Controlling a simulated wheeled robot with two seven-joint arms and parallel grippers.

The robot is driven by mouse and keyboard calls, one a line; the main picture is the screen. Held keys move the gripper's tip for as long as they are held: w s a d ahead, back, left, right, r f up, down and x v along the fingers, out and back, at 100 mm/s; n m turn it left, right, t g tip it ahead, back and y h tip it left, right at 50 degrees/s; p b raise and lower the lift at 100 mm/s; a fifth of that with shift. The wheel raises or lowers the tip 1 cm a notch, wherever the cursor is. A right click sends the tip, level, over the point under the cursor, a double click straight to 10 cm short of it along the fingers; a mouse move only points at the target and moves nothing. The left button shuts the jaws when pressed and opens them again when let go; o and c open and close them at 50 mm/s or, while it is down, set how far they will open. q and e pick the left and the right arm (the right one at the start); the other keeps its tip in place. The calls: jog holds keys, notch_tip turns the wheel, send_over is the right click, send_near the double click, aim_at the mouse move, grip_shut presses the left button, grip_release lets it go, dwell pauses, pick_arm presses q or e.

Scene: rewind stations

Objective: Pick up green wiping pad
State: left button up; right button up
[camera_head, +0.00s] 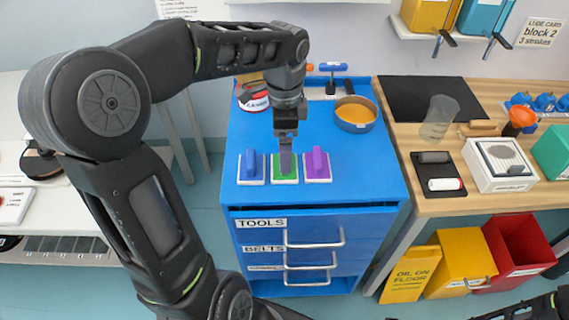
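The green wiping pad (277,176) lies on the blue cabinet top, in the middle of a row of three pads. Its handle is mostly hidden behind my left gripper (286,165). That gripper points down directly over the green pad, with its fingertips at or just above the handle. I cannot tell whether it touches the pad or whether its fingers are open or shut, as they overlap in this view. A blue pad (251,169) sits to the left and a purple pad (317,166) to the right. My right gripper is not visible; only dark arm parts show at the bottom right.
The blue cabinet (375,185) also bears an orange-filled bowl (356,113) and a white-and-red container (252,98) behind the pads. Its front top is clear. A wooden bench (425,205) with a glass (438,118) and a black tray (437,159) stands to the right.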

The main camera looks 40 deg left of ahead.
pick_arm(q)
jog(key=shift+w+a+f+p, duration=0.1)
jog(key=shift+f+p, duration=0.2)
jog(key=shift+f, duration=1)
jog(key=shift+w+f+p, duration=0.1)
jog(key=shift+f+p, duration=0.15)
jog(key=shift+f, duration=1.05)
jog(key=c, duration=1.1)
jog(key=shift+r, duration=0.15)
notch_tip(320, 180, up, 10)
jog(key=shift+f+b, duration=0.1)
jog(key=shift+b, duration=0.35)
